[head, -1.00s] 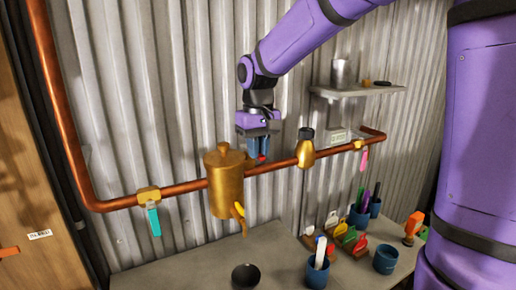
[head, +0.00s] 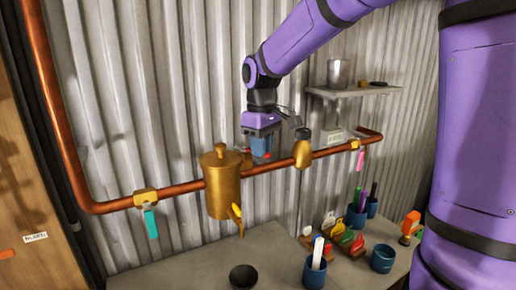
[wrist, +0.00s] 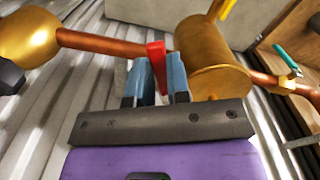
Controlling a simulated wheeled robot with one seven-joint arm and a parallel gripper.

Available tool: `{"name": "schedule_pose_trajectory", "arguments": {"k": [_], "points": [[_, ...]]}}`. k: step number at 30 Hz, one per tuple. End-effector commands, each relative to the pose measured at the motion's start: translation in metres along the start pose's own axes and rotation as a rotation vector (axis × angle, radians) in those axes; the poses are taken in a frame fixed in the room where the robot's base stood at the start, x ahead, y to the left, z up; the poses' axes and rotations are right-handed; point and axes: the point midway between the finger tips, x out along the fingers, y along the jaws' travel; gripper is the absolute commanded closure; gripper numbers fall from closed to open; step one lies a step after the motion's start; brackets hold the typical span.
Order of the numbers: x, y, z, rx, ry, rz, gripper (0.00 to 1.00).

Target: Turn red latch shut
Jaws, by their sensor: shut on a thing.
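The red latch (wrist: 157,63) is a small red lever at the copper pipe, between the brass tank and a rounded brass fitting. In the wrist view it stands between my gripper's two blue fingers (wrist: 157,82), which are closed on it. In the head view my gripper (head: 261,153) is at the pipe, right of the tank, and only a small red bit of the latch (head: 267,156) shows. The latch's base and pivot are hidden behind the fingers.
The brass tank (head: 221,185) and brass fitting (head: 303,150) flank my gripper closely. Cups and tools stand on the bench below (head: 262,238); a shelf (head: 352,91) is at upper right.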

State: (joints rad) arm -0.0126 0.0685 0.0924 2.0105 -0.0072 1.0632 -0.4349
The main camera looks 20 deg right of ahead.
Motion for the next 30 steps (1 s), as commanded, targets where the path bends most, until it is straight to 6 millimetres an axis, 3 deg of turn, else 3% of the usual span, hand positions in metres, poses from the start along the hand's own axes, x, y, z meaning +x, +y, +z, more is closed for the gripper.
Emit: {"name": "schedule_pose_trajectory", "arguments": {"k": [30], "points": [[-0.001,0.041,-0.021,-0.928,0.002,0.002,1.0]]}}
